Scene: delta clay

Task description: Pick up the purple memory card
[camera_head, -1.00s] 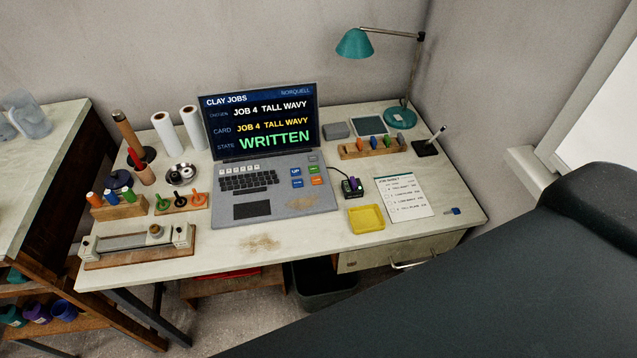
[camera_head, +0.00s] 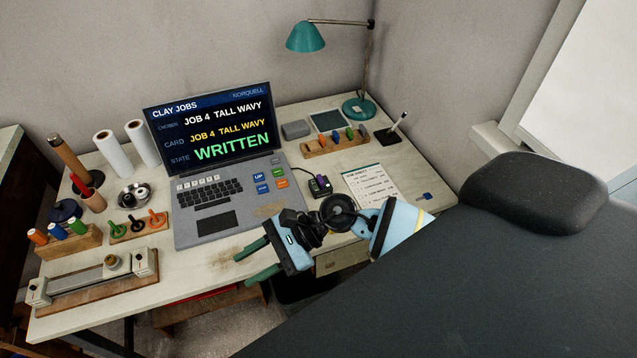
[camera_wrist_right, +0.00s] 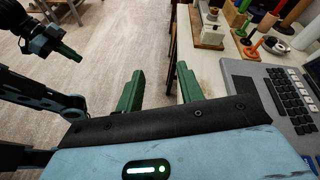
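The purple memory card (camera_head: 322,181) shows as a small purple patch in the black card reader (camera_head: 320,190), right of the laptop (camera_head: 222,200). My right gripper (camera_head: 252,264) hangs over the desk's front edge, left of and nearer than the reader. Its green fingers are apart with nothing between them, as the right wrist view also shows (camera_wrist_right: 160,88). My left gripper (camera_wrist_right: 66,50) shows at the upper left of the right wrist view, away from the desk; its finger gap cannot be made out. The card is not visible in the wrist view.
The laptop screen reads WRITTEN. A job sheet (camera_head: 370,184) lies right of the reader. A wooden holder with coloured pieces (camera_head: 335,146) stands behind, near the teal lamp (camera_head: 357,107). My right arm covers the desk's front right part.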

